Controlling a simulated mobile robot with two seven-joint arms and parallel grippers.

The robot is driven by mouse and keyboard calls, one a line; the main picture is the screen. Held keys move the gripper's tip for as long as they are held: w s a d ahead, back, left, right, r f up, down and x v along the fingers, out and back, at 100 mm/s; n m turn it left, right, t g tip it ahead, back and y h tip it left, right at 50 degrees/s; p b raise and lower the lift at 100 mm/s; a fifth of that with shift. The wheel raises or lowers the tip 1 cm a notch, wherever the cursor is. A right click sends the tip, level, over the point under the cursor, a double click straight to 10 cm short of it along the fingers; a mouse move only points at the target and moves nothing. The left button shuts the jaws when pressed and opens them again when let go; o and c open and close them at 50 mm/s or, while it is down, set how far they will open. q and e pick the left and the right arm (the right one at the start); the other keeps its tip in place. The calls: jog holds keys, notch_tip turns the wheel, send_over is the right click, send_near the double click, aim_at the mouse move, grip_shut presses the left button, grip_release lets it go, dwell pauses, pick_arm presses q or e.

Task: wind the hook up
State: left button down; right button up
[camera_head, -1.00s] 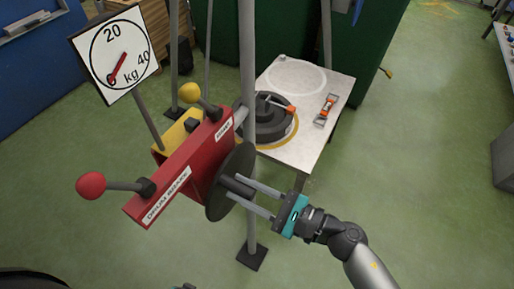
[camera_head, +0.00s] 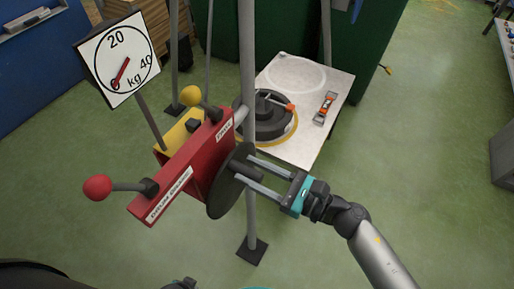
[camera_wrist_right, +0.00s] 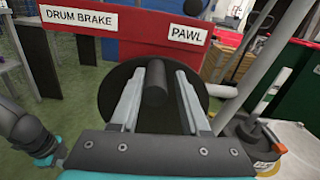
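The winch is a red box (camera_head: 180,182) with a black disc (camera_head: 222,190) on its right side. A dark crank peg (camera_head: 246,170) sticks out of the disc near its top; it also shows in the wrist view (camera_wrist_right: 156,84). My right gripper (camera_head: 263,178) has one finger on each side of the peg, with narrow gaps visible in the wrist view. A black round stack with an orange-tipped part (camera_head: 268,118) rests on the white table (camera_head: 308,146). I cannot make out the hook clearly.
The drum brake lever has a red ball (camera_head: 97,187); the pawl lever has a yellow ball (camera_head: 190,95). A kg dial (camera_head: 118,58) stands at left, its needle near the low end. A grey post (camera_head: 248,70) rises beside the winch. An orange-and-grey shackle-like piece (camera_head: 325,108) lies on the table.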

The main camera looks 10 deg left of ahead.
jog(key=o, duration=0.5)
jog(key=shift+s+f, duration=0.1)
jog(key=shift+s, duration=0.05)
jog(key=shift+b+v, duration=0.8)
jog(key=shift+v, duration=3.15)
